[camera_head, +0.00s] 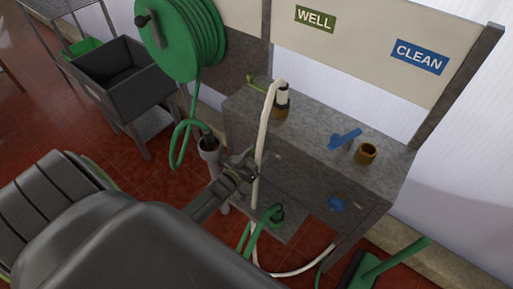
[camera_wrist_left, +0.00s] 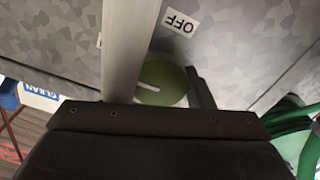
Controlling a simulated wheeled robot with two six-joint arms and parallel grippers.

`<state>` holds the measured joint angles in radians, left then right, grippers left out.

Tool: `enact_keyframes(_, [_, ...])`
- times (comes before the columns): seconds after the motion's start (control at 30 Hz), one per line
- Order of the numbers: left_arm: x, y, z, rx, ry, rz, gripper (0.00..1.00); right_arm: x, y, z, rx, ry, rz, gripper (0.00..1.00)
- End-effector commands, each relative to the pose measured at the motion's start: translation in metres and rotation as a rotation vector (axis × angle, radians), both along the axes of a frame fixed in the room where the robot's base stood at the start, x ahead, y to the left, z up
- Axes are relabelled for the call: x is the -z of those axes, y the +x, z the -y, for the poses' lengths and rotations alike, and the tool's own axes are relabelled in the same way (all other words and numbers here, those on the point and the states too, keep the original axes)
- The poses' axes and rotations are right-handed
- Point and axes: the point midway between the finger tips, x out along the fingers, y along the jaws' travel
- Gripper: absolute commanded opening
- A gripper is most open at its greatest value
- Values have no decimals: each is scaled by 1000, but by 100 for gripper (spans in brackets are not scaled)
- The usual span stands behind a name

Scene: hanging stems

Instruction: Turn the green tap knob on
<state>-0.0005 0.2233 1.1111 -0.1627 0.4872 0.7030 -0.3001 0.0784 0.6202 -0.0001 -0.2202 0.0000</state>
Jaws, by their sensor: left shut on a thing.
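The green tap knob (camera_wrist_left: 158,88) shows in the left wrist view as a round disc with a white line, on a grey mottled panel. An OFF label (camera_wrist_left: 181,21) is on the panel above it. My left gripper (camera_head: 246,166) is at the front of the grey bench, shut on the knob, with one dark finger along the knob's right side. The other finger cannot be made out behind the cream hose, which crosses close to the wrist camera. In the head view the gripper and hose hide the knob. My right gripper is not in view.
The cream hose (camera_head: 265,125) hangs from the bench-top fitting past my gripper. A blue knob (camera_head: 335,204) is on the bench front to the right, with a blue tap (camera_head: 345,138) above. A green hose reel (camera_head: 185,35) and dark bin (camera_head: 120,72) stand left.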

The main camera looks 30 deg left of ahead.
Motion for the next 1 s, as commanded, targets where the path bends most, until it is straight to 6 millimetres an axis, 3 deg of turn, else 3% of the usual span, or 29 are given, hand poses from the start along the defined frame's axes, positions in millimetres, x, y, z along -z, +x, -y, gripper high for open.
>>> enact_keyframes(0.37, [2, -1, 0, -2, -8, -4, 25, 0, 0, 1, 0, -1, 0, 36])
enact_keyframes(0.4, [2, -1, 0, -2, -8, -4, 52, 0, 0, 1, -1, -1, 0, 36])
enact_keyframes(0.53, [1, -1, 0, -1, -7, -3, 69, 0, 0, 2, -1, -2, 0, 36])
enact_keyframes(0.83, [1, -1, 0, -1, -5, -2, 69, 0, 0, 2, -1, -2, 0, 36])
enact_keyframes(1.0, [2, -16, -1, -1, -4, -3, 69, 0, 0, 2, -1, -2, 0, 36])
